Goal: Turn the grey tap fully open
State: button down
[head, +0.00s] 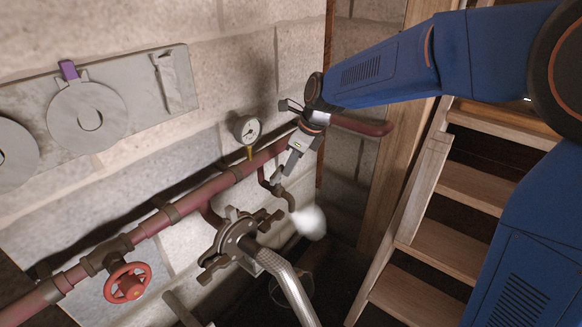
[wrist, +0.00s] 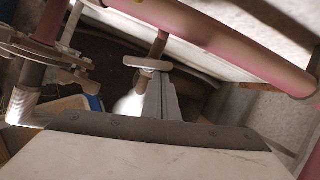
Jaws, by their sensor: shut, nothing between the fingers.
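The grey tap (head: 287,197) hangs on a short red branch below the main red pipe, its spout pointing down. In the wrist view its flat grey handle (wrist: 147,63) lies crosswise just beyond my fingertips. A white cloudy patch (head: 310,223) shows below the spout, and also in the wrist view (wrist: 128,105). My gripper (head: 286,172) is shut and empty, pointing down at the tap from above. In the wrist view my gripper (wrist: 160,78) is right beside the handle; I cannot tell whether they touch. The gripper partly hides the tap in the head view.
The red pipe (head: 190,200) runs along the block wall, with a gauge (head: 247,129) and a red handwheel (head: 126,283). A clamped flange (head: 236,236) with a silvery hose (head: 290,285) is left of the tap. Wooden stairs (head: 445,246) rise at right.

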jog(key=shift+w+n, duration=0.3)
jog(key=shift+n, duration=0.4)
jog(key=a+n+g, duration=0.1)
jog(key=n, duration=0.3)
jog(key=w+a+n+g, duration=0.1)
jog(key=n+g, duration=0.1)
jog(key=n, duration=0.2)
jog(key=w+a+n+g+h, duration=0.1)
jog(key=n, duration=0.3)
jog(key=shift+w+a+g, duration=0.2)
jog(key=shift+w+g, duration=0.05)
jog(key=shift+g, duration=0.15)
jog(key=shift+a, duration=0.1)
dwell(0.6)
jog(key=w+d+r, duration=0.4)
jog(key=w+r, duration=0.2)
jog(key=r, duration=0.3)
jog(key=shift+d+r, duration=0.15)
jog(key=shift+d, duration=0.25)
